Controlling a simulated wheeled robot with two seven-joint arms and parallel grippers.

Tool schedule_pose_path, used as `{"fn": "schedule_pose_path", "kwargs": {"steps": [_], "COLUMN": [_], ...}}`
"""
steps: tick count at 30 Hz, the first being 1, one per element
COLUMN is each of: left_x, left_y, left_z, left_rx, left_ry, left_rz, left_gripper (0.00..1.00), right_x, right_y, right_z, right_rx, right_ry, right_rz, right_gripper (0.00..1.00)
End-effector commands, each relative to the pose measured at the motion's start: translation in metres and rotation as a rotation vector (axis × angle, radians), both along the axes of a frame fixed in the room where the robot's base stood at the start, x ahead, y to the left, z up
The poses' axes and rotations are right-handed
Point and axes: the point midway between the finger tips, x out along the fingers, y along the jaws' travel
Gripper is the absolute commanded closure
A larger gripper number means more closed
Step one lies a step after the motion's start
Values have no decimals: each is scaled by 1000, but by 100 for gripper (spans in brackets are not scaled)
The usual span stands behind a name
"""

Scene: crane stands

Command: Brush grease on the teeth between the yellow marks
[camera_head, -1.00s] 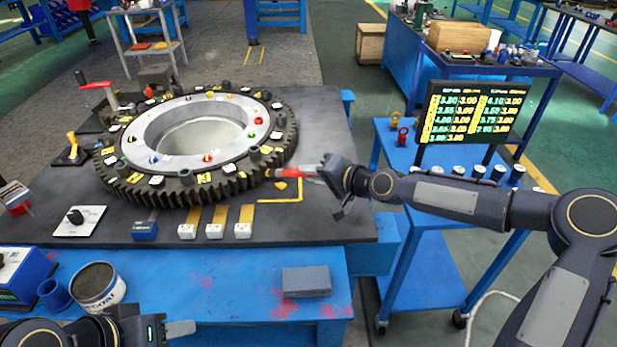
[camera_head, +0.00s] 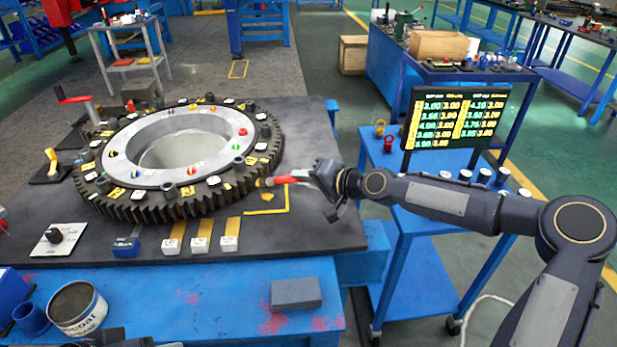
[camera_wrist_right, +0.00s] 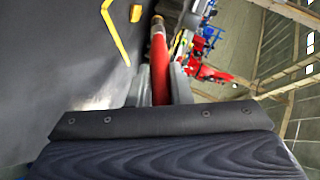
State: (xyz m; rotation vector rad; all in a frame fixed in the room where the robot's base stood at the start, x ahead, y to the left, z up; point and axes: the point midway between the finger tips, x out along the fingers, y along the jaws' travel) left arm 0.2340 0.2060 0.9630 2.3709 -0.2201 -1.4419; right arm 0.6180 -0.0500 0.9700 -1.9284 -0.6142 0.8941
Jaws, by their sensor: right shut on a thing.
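A large dark toothed ring (camera_head: 150,207) with a pale inner ring lies flat on the dark table top. Yellow and white marks (camera_head: 118,191) sit around its upper face. My right gripper (camera_head: 318,178) is shut on a brush with a red handle (camera_head: 290,179). The brush points left, its tip at the ring's right front teeth; I cannot tell whether it touches. In the right wrist view the red handle (camera_wrist_right: 160,75) lies between both fingers, with the far tip against something dark. My left gripper shows only as a dark piece (camera_head: 110,341) at the bottom edge.
An open can (camera_head: 78,308) and a grey block (camera_head: 296,292) stand on the blue front ledge. White-ended yellow strips (camera_head: 200,243) and a white knob panel (camera_head: 58,239) lie before the ring. A number screen (camera_head: 456,118) stands on the blue cart at right.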

Motion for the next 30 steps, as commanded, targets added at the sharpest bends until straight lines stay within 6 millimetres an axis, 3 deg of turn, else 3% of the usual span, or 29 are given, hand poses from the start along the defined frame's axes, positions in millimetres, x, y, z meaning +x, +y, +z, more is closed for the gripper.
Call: {"fn": "schedule_pose_path", "kwargs": {"steps": [30], "left_x": [0], "left_y": [0], "left_z": [-21], "left_rx": [0], "left_ry": [0], "left_rz": [0], "left_gripper": [55], "right_x": [-45], "right_y": [42], "right_z": [-1], "right_rx": [-1], "right_ry": [-1], "right_rz": [0], "right_gripper": [100]}}
